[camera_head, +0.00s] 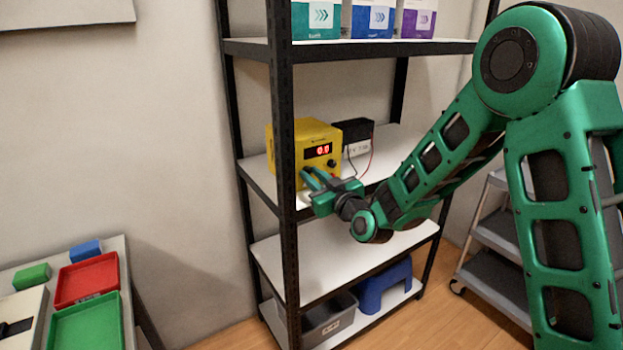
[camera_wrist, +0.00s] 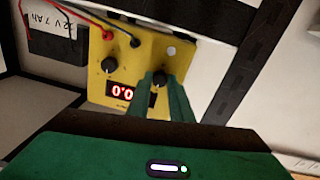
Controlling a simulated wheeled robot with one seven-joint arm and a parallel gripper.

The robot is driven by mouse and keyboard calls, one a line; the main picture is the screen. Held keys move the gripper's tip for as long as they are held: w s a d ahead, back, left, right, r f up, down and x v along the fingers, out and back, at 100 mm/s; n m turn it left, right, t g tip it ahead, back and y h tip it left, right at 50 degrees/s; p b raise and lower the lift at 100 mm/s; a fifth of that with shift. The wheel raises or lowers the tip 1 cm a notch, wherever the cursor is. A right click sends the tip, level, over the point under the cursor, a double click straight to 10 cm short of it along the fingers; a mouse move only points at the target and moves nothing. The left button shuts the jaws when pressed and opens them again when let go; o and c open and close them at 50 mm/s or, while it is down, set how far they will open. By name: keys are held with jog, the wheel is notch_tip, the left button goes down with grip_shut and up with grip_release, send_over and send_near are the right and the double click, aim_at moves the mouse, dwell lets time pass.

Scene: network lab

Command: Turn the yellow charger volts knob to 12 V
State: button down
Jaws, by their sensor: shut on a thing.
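The yellow charger (camera_head: 289,140) stands on the middle shelf, its red display (camera_head: 318,151) lit and reading about 0.0. It also shows upside down in the wrist view (camera_wrist: 148,48). My gripper (camera_head: 308,174) is at the charger's lower front left. In the wrist view my gripper (camera_wrist: 160,80) is shut on a dark knob (camera_wrist: 160,76), which its fingers partly cover. A second dark knob (camera_wrist: 109,65) is free; in the head view it shows at the lower right of the front (camera_head: 331,163). The knob labels and pointer marks are not legible.
A black battery (camera_head: 356,131) marked 12 V 7 Ah stands beside the charger, with red and black leads (camera_wrist: 84,18) between them. A black shelf post (camera_head: 281,110) rises close to the charger and gripper. Boxes (camera_head: 371,18) stand on the shelf above.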

jog(key=m, duration=0.4)
jog(key=shift+w+d+m, duration=0.15)
jog(key=shift+d+m, duration=0.1)
jog(key=shift+m, duration=0.15)
jog(key=m, duration=0.4)
jog(key=shift+r, duration=0.1)
jog(key=m, duration=0.4)
jog(key=shift+m+g, duration=0.3)
jog(key=shift+g, duration=0.1)
jog(key=m, duration=0.4)
jog(key=shift+d, duration=0.1)
jog(key=m, duration=0.4)
jog(key=shift+m+y, duration=0.3)
jog(key=shift+y, duration=0.1)
jog(key=m, duration=0.4)
jog(key=shift+g, duration=0.3)
jog(key=m, duration=0.4)
jog(key=shift+f+m+y, duration=0.25)
jog(key=shift+m+y, duration=0.05)
jog(key=shift+f+m, duration=0.1)
jog(key=shift+m, duration=1.7)
